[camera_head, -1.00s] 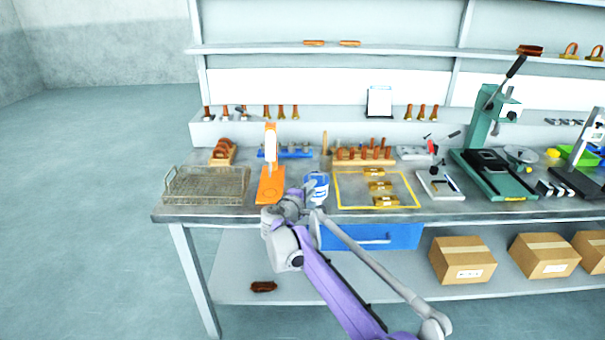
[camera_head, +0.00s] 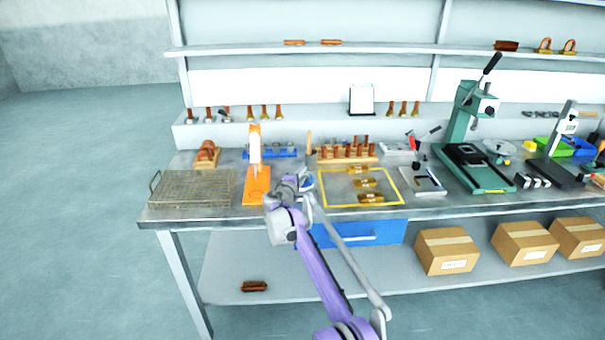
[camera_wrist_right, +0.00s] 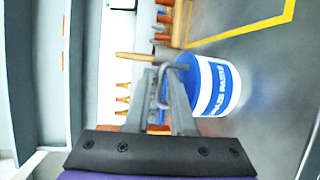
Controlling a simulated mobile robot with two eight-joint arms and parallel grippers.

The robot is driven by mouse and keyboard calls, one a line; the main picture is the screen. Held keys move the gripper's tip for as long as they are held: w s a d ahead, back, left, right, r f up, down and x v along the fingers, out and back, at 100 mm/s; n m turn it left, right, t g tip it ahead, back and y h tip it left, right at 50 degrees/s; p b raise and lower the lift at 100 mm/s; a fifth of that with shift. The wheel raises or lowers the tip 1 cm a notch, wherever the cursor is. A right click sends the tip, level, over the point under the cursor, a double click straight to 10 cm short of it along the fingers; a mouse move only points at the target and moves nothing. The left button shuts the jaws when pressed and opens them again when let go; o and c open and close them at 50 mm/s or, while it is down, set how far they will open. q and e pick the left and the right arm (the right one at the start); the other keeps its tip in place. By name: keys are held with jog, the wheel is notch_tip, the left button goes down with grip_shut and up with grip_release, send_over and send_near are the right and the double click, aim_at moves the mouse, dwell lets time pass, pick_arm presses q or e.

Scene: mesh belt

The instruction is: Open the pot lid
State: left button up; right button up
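The pot is a small white tub with blue bands and lettering; in the wrist view (camera_wrist_right: 218,86) it lies sideways at the right. Its blue lid end (camera_wrist_right: 186,66) faces my right gripper's fingertips. In the head view most of the pot (camera_head: 309,183) is hidden behind my right gripper (camera_head: 300,184). In the wrist view my right gripper (camera_wrist_right: 162,76) has its two grey fingers apart, with a thin grey loop by the lid between their tips. I cannot tell whether the fingers touch the loop. The pot's lid looks on. My left gripper is not in view.
An orange stand (camera_head: 256,185) and a wire basket (camera_head: 192,188) are left of the pot. A yellow-framed area (camera_head: 350,204) with brass parts lies right of it. A wooden rack (camera_head: 346,158) stands behind. A green press (camera_head: 470,150) is farther right.

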jog(key=shift+w+d, duration=0.15)
jog(key=shift+c, duration=0.2)
grip_shut()
dwell(1.3)
